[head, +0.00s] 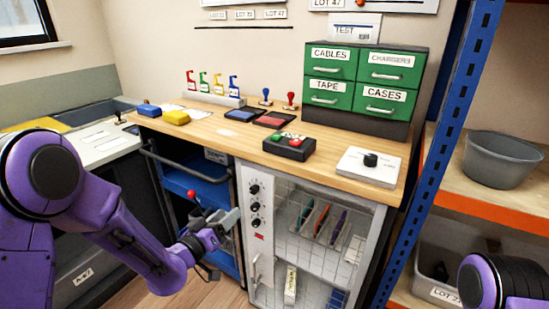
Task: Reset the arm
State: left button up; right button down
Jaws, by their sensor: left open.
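My left arm is purple and reaches in from the left. My left gripper (218,218) is open and hangs in front of the blue shelf unit under the wooden bench, beside the grey cabinet's left edge. I see nothing between its fingers. Only a purple and black part of my right arm shows in the bottom right corner. My right gripper is out of the picture.
The wooden bench (320,155) holds a green drawer unit (362,80), stamps, ink pads, a black button box (289,146) and a white box with a black knob (369,167). A glass-front cabinet (250,275) stands below. A blue rack post (432,165) and grey tub (500,160) are right.

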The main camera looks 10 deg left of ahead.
pick_arm(q)
jog(key=s+a+f+n+g+y+p, duration=0.2)
jog(key=s+a+f+g+y, duration=0.15)
jog(key=s+f, duration=0.4)
jog(key=s+a+f+n+g+y+p, duration=0.2)
jog(key=s+f+n+g+y, duration=0.15)
jog(key=s+f, duration=0.45)
jog(key=s+f+g+y+p, duration=0.1)
jog(key=s+f+g, duration=0.2)
jog(key=s, duration=0.7)
jog(key=s+a+f+g+p, duration=0.1)
jog(key=s+f+g+p, duration=0.1)
jog(key=s, duration=0.8)
notch_tip(320, 180, down, 3)
jog(key=shift+a+r+g+y, duration=0.25)
jog(key=shift+g+y, duration=0.15)
jog(key=shift+g, duration=0.4)
jog(key=shift+f+m, duration=0.1)
jog(key=shift+m, duration=0.15)
